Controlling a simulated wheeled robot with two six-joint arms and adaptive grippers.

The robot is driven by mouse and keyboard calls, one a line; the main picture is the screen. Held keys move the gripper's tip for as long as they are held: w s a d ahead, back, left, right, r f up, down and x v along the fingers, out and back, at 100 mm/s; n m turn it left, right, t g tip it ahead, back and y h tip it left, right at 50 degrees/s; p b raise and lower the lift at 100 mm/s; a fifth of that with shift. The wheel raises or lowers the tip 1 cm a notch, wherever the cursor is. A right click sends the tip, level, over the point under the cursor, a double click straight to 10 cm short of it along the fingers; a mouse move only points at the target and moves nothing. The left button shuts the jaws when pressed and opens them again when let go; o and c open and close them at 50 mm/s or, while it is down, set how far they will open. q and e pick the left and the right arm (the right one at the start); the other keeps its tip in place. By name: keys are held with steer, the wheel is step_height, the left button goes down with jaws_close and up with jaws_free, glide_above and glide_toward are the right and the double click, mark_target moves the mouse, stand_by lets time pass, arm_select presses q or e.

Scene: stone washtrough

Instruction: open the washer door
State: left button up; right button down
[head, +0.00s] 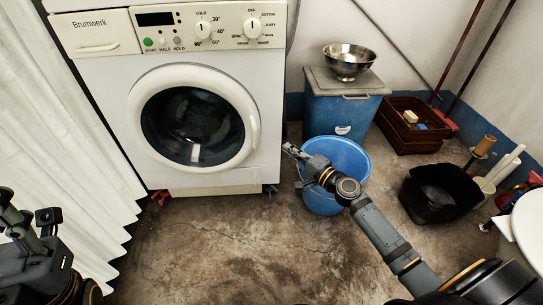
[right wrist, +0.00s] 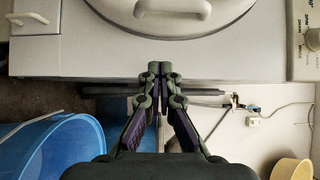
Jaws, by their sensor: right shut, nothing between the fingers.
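The white front-loading washer (head: 91,85) stands at the left centre in the head view. Its round washer door (head: 144,113), a white ring around dark glass, looks closed. The door handle (head: 254,130) is on the ring's right edge, and it also shows at the top of the right wrist view (right wrist: 173,8). My right gripper (head: 288,148) is shut and empty, right of the door and apart from the handle; its closed fingertips show in the right wrist view (right wrist: 160,70). My left gripper (head: 12,212) is partly in view at the lower left, its fingers unclear.
A blue bucket (head: 350,152) stands on the floor under my right wrist. Behind it, a blue bin (head: 340,115) carries a steel bowl (head: 348,62). A black tub (head: 440,195) and brown crate (head: 405,135) are right. A white curtain (head: 60,150) hangs left. Floor before the washer is clear.

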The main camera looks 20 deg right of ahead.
steer(key=x, duration=1.1)
steer(key=shift+s+a, duration=0.7)
steer(key=shift+s, duration=0.15)
steer(key=shift+s+a, duration=0.7)
steer(key=shift+s, duration=0.2)
